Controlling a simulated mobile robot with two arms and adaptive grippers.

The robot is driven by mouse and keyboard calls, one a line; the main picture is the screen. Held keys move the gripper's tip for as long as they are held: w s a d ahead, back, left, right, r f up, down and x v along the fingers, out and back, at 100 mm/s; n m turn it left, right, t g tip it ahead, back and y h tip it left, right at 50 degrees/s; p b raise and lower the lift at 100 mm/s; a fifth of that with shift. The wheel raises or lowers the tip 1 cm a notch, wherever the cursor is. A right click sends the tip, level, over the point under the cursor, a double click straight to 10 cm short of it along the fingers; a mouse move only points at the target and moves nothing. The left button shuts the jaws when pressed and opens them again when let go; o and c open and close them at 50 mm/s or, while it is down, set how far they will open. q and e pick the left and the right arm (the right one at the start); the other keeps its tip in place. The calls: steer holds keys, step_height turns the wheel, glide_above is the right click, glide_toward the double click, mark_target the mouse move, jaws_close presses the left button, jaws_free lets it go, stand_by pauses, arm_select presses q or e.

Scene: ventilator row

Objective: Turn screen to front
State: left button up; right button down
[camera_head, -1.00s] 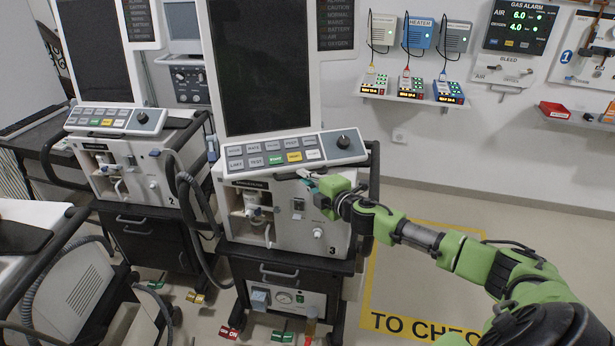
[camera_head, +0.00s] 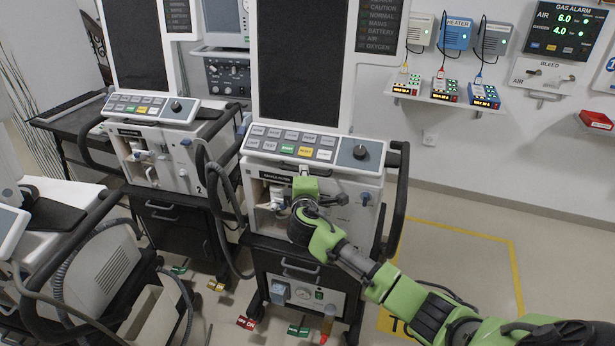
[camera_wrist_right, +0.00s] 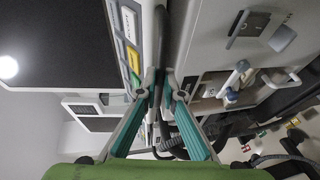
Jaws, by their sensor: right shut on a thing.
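The tall dark screen (camera_head: 298,70) stands upright on ventilator 3, above a sloping control panel (camera_head: 305,147) with coloured buttons and a black knob. The panel's front edge runs nearly in line with the cabinet front (camera_head: 345,190) below it. My right gripper (camera_head: 304,172) is at the middle of the panel's front edge. The fingertips partly hide the handle. The screen also shows in the right wrist view (camera_wrist_right: 50,40). My left gripper is out of view.
Ventilator 2 (camera_head: 165,165) stands to the left, with a hose (camera_head: 222,205) between the two machines. A wall shelf (camera_head: 440,97) with small devices is at the right. The floor to the right is open, with yellow marking lines (camera_head: 460,230).

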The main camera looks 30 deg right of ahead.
steer(key=shift+a, duration=0.1)
steer(key=c, duration=2.4)
jaws_free()
steer(key=shift+c, duration=0.2)
steer(key=shift+s, duration=0.1)
steer(key=v, duration=1.1)
steer(key=shift+s+a, duration=0.2)
steer(key=shift+s, duration=0.15)
